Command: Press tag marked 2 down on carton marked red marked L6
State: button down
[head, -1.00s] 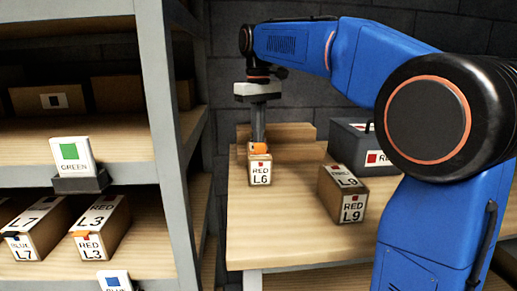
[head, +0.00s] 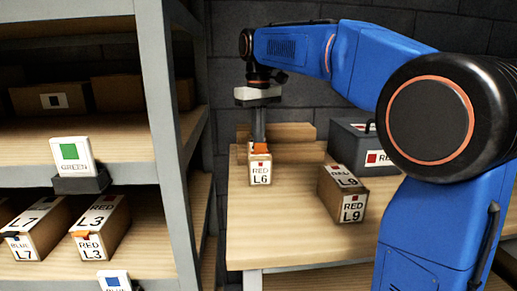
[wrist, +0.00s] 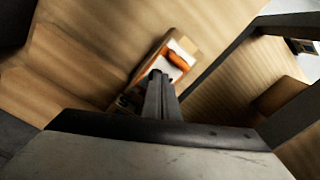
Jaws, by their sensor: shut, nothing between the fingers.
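The carton marked RED L6 (head: 260,173) stands upright on the wooden table, its label facing me. An orange tag (head: 261,148) lies at the top of this carton; no number on it is readable. In the wrist view the orange tag (wrist: 179,60) lies over a white patch on the carton's top (wrist: 190,45). My gripper (head: 259,141) is shut and points straight down at the carton's top, its tips at or just above the tag. In the wrist view the shut fingers (wrist: 157,78) hide part of the carton; contact cannot be told.
A carton marked RED L9 (head: 343,193) stands to the right on the table (head: 290,235). A grey box with a red-marked label (head: 350,146) is behind it. A shelf post (head: 172,140) rises at left, with cartons marked L7 and L3 (head: 103,225) on the shelf.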

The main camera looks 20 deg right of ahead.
notch_tip(320, 180, up, 8)
dwell(1.2)
